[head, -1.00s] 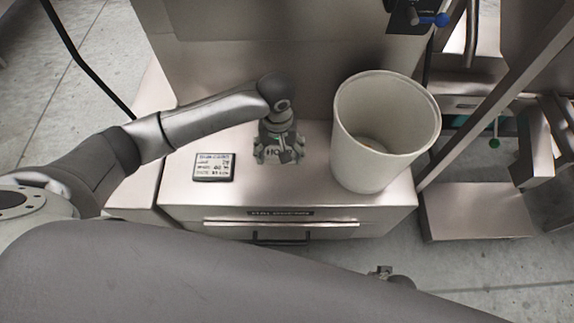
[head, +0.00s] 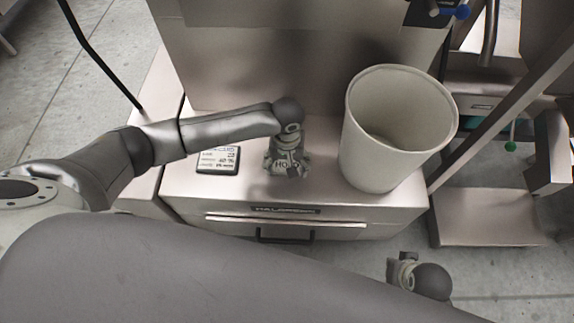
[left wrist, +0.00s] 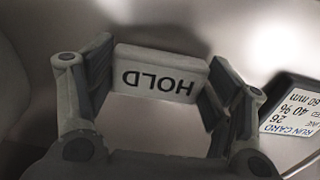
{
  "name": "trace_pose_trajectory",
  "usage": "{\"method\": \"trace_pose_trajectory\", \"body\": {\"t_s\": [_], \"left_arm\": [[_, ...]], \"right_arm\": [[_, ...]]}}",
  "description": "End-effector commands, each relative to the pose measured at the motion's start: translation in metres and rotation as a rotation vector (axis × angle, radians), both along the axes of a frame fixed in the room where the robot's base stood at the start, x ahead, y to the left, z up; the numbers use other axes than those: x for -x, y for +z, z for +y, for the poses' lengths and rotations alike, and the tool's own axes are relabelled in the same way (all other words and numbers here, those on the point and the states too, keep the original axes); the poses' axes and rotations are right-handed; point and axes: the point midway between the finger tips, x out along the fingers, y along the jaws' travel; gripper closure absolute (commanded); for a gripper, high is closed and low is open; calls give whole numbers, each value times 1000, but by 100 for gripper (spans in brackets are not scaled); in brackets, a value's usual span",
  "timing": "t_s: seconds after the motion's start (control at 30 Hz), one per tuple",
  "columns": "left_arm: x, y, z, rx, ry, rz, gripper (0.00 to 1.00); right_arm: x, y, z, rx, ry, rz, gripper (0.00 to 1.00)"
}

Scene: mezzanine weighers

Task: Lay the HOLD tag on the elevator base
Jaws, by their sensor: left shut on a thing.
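The HOLD tag (left wrist: 160,74) is a small pale plate with dark lettering, upside down in the left wrist view. It spans the space between the two fingers of my left gripper (head: 286,166), which is shut on it. In the head view the tag (head: 284,164) shows in part at the fingers, above the steel top of a drawer unit (head: 320,205). I cannot tell whether it touches that top. Which steel part is the elevator base is not clear. My right gripper (head: 401,270) shows partly at lower right; its jaw state is unclear.
A tall pale bin (head: 385,140) stands close on the right. A low steel platform (head: 480,217) stands on the floor farther right.

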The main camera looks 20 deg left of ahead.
Motion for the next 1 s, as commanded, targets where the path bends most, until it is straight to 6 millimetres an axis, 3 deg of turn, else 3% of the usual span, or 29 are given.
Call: {"method": "trace_pose_trajectory", "body": {"t_s": [0.4, 0.43, 0.57, 1.0], "left_arm": [[0, -4, 0, -1, 0, 0, 45], [0, -4, 0, 0, 0, -1, 21], [0, -4, 0, 0, 0, -1, 4], [0, -2, 0, 0, 0, -1, 3]], "right_arm": [[0, 0, 0, 0, 0, 1, 100], [0, -2, 0, 1, 0, 3, 100], [1, -2, 0, 1, 0, 3, 100], [1, -2, 0, 1, 0, 3, 100]]}}
